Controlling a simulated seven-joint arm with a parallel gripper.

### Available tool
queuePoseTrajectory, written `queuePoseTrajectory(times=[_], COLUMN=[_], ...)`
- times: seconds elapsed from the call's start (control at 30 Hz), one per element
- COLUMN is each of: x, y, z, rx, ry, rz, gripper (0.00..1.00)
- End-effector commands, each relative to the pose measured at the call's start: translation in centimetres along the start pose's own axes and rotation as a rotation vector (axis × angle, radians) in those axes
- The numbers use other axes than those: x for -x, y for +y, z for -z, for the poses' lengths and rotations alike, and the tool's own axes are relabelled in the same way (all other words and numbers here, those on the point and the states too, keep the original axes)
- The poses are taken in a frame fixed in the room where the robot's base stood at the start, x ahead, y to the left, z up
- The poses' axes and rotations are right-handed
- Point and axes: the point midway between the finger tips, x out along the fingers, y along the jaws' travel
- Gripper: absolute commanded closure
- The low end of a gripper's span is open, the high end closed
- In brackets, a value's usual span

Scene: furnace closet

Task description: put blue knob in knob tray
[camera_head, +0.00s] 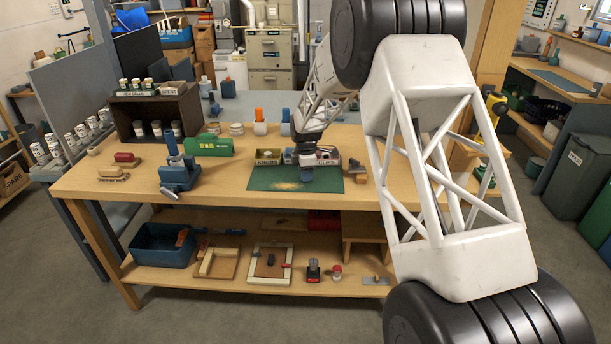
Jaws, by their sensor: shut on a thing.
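My gripper (306,162) is over the workbench, at the back part of a green mat (270,182). It is shut on a small dark blue thing (307,174), which looks like the blue knob; it is small and partly hidden. The knob tray (268,162), a small open box with a label that seems to read KNOBS, stands just left of my gripper at the mat's back edge. The held thing is in front and to the right of this tray, outside it. I cannot tell whether it touches the mat.
A tray labelled CLIPS (326,162) stands right beside my gripper. A green box (208,145), a blue clamp-like tool (178,174) and brushes (113,173) are farther left. The front of the mat is clear except for some shavings. My arm covers the bench's right side.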

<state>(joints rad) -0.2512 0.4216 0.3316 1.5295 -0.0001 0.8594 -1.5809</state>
Motion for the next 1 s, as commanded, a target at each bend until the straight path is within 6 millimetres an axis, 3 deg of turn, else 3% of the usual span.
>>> queuePoseTrajectory(times=[0.3,1.0], x=[3.2,4.0], y=[-0.2,-10.5], z=[0.0,0.2], rx=[0.000,0.000], ry=[0.000,0.000], rz=[-0.001,0.000], gripper=[0.96,0.96])
